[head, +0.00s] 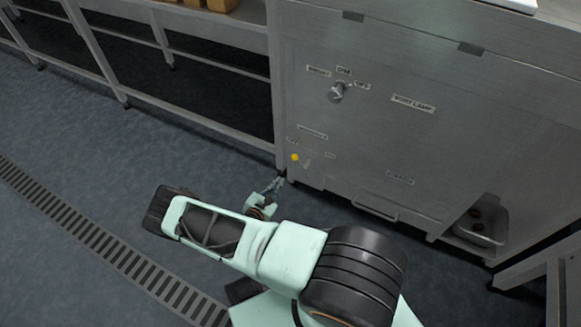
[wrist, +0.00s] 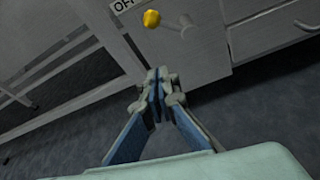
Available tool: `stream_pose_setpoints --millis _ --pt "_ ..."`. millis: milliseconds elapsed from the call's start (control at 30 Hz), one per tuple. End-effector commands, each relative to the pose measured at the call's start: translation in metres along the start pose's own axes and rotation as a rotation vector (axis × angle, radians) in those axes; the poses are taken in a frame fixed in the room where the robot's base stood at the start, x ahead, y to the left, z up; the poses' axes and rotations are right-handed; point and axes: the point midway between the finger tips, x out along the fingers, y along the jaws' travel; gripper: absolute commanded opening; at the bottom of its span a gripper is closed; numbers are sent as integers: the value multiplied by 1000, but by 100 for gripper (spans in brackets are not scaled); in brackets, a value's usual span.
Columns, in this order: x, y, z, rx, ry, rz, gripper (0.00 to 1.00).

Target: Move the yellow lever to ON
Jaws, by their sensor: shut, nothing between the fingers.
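The yellow lever (head: 295,157) is on the lower left of the steel cabinet front in the head view. Its yellow knob also shows in the wrist view (wrist: 151,18), beside a label reading OFF (wrist: 122,4). A grey lever arm or pivot (wrist: 185,24) shows just right of the knob. My gripper (head: 279,182) is shut and empty in the head view, a little below and left of the lever. In the wrist view my gripper (wrist: 158,75) has its fingertips together below the knob, apart from it. The label on the other side is too small to read.
A metal rotary knob (head: 337,93) with several labels sits higher on the cabinet (head: 440,140). A drawer handle (head: 374,211) is low on the front. A tray (head: 487,236) with dark items stands in an opening at right. Steel table legs (head: 100,55) stand at left. The floor at left is clear.

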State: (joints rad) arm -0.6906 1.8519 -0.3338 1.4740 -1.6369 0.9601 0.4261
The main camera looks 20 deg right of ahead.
Motion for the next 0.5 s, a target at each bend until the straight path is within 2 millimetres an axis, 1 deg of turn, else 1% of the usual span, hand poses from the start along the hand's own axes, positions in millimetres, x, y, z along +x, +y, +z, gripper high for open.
stream_pose_setpoints --millis 67,367,500 --pt "0 -3 -2 -3 2 -1 0" --pt "1 -3 -2 -2 2 -2 0" --pt "11 -4 -3 -1 1 -3 0"
